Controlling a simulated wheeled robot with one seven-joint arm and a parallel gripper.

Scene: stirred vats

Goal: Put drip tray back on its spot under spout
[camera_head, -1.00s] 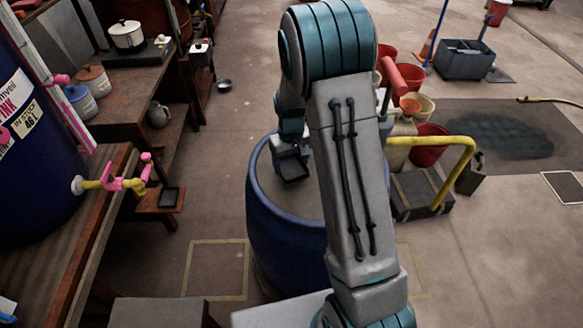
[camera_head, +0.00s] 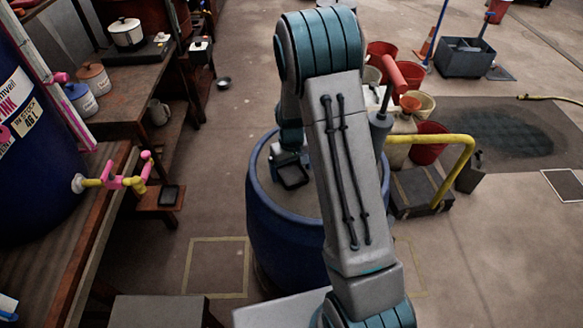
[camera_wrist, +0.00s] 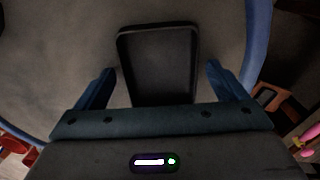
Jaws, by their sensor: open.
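The drip tray (camera_head: 292,178) is a shallow black rectangular tray on top of the blue barrel (camera_head: 275,232). In the wrist view the drip tray (camera_wrist: 158,55) lies flat on the grey lid. My gripper (camera_head: 288,158) is open above the barrel top. In the wrist view its fingers (camera_wrist: 161,78) stand apart on either side of the tray's near end, with gaps; their height over it is unclear. The spout (camera_head: 112,181), a yellow and pink tap, sticks out of the blue vat (camera_head: 35,130) at left. Below it, a small wooden stand (camera_head: 150,207) carries a dark square (camera_head: 169,195).
The wooden bench (camera_head: 60,250) edges the left side. A yellow handrail (camera_head: 468,165), a dark box (camera_head: 418,190) and several buckets stand right of the barrel. Floor between bench and barrel is mostly clear, with a yellow outlined square (camera_head: 217,268).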

